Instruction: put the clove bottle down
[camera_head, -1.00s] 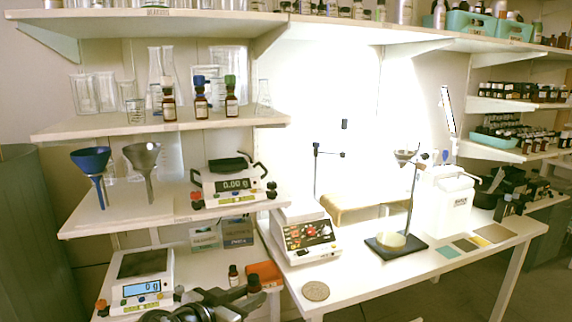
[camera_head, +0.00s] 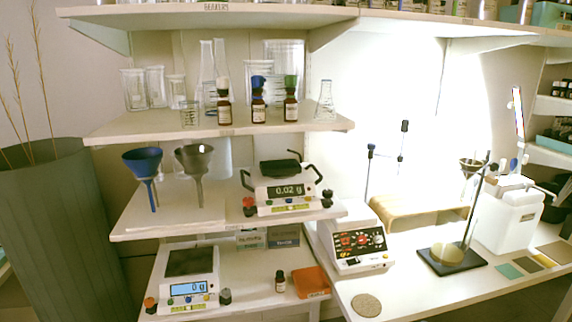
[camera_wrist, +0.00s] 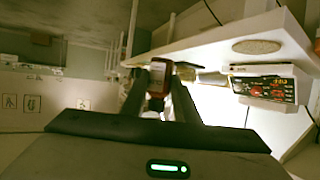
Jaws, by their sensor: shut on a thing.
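My gripper (camera_wrist: 160,82) shows in the wrist view, its two dark fingers closed around a small bottle. The held bottle (camera_wrist: 158,76) has a reddish-brown body and a pale label; the label's words are too small to read, so I cannot confirm that it is the clove bottle. It is held clear of the table. In the head view neither my gripper nor the held bottle shows. Another small dark bottle (camera_head: 280,281) stands upright on the lower bench, beside an orange-red pad (camera_head: 311,282).
A balance (camera_head: 190,283) stands left of the standing bottle. A hotplate (camera_head: 351,247) and round cork mat (camera_head: 367,305) are to the right. Three capped bottles (camera_head: 258,105) stand among glassware on the upper shelf. Funnels (camera_head: 142,163) and another balance (camera_head: 285,190) fill the middle shelf.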

